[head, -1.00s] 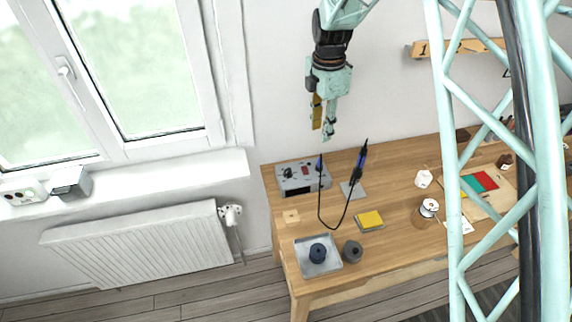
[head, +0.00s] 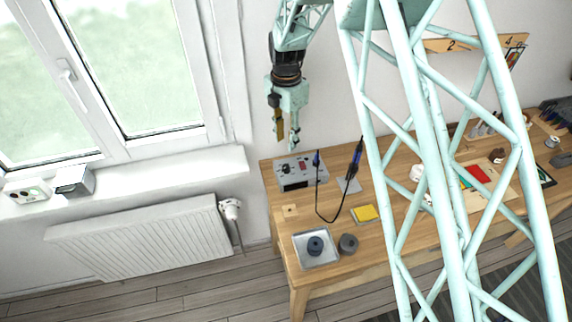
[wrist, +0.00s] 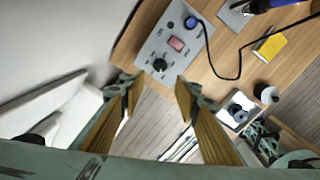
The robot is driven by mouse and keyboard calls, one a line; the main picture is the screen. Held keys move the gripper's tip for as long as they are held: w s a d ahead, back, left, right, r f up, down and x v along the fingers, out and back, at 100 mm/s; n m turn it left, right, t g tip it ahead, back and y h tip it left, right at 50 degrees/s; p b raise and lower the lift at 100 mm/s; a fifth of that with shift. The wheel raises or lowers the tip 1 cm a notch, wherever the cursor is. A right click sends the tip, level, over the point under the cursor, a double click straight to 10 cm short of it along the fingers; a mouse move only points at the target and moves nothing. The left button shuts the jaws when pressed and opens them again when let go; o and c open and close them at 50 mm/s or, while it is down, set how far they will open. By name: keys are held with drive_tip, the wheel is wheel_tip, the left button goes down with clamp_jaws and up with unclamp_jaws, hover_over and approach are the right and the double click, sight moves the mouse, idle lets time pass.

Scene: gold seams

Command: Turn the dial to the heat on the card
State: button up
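The dial is a black knob (wrist: 159,65) on the face of a grey control box (wrist: 168,35), beside a reddish switch (wrist: 176,44) and a blue plug (wrist: 191,22). The same box (head: 300,184) stands at the bench's back left in the head view. My gripper (wrist: 158,88) is open and empty, with its gold fingers spread and the knob seen between and beyond the tips. In the head view my gripper (head: 287,138) hangs just above the box, apart from it. The knob's setting and the marks around it are too small to read. I cannot make out the heat card.
A blue-handled iron (head: 356,158) with a looped black cable stands right of the box. A yellow pad (head: 364,214), a metal tray (head: 327,256) and a grey round piece (head: 348,243) lie in front. My lattice arm hides part of the bench.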

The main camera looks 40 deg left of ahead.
sight(286, 166)
drive_tip(key=shift+f, duration=0.1)
drive_tip(key=shift+f+p, duration=1.1)
drive_tip(key=shift+f, duration=5.65)
drive_tip(key=c, duration=0.8)
drive_tip(key=shift+c, duration=0.2)
